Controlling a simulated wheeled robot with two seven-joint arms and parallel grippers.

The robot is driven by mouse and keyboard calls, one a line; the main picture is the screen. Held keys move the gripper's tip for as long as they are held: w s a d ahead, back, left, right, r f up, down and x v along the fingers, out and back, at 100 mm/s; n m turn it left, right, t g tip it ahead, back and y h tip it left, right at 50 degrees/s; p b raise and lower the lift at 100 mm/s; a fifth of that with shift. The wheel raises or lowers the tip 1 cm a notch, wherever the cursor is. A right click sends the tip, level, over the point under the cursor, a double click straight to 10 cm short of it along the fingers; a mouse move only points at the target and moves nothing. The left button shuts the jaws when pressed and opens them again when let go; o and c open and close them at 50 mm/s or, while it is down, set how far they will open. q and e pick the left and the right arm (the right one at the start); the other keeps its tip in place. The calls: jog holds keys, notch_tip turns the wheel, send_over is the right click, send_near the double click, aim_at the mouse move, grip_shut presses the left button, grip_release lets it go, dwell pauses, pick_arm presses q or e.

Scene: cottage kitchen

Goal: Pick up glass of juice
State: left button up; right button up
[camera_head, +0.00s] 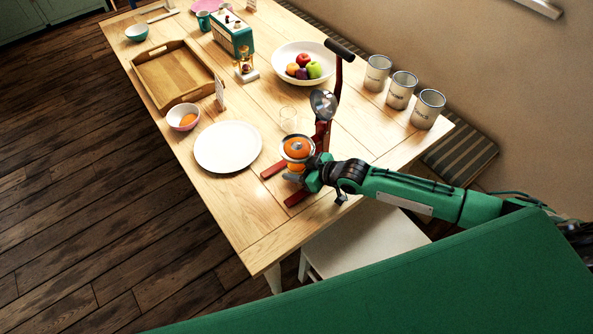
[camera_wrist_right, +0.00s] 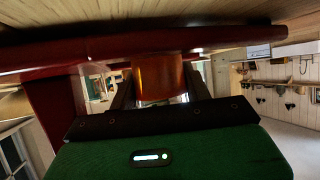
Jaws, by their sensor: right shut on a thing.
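The glass of juice (camera_head: 294,168) stands low on the red citrus press, under an orange half (camera_head: 296,147) in the press's bowl. It also shows in the right wrist view as an orange glass (camera_wrist_right: 160,78) with a finger on each side. My right gripper (camera_head: 298,176) is shut on the glass, at the near side of the press. The red citrus press (camera_head: 324,133) has a raised lever and a metal cup. The press hides part of the glass. My left gripper is not in view.
An empty clear glass (camera_head: 288,118) stands behind the press. A white plate (camera_head: 228,147) lies to the left. A fruit bowl (camera_head: 286,57) and several canisters (camera_head: 401,90) stand farther back. A wooden tray (camera_head: 159,83) is at the left. The near table end is mostly clear.

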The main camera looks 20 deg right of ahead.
jog(key=shift+d+r, duration=0.1)
jog(key=shift+s+d+r+p, duration=0.3)
jog(key=shift+r+p, duration=0.15)
jog(key=shift+p, duration=0.15)
jog(key=shift+s+d+r+p, duration=0.2)
jog(key=shift+s+r+p, duration=0.1)
jog(key=shift+r+p, duration=0.25)
jog(key=p+v, duration=0.8)
jog(key=v, duration=0.5)
jog(key=shift+s+d+f, duration=0.2)
jog(key=shift+s, duration=0.1)
jog(key=shift+p, duration=0.3)
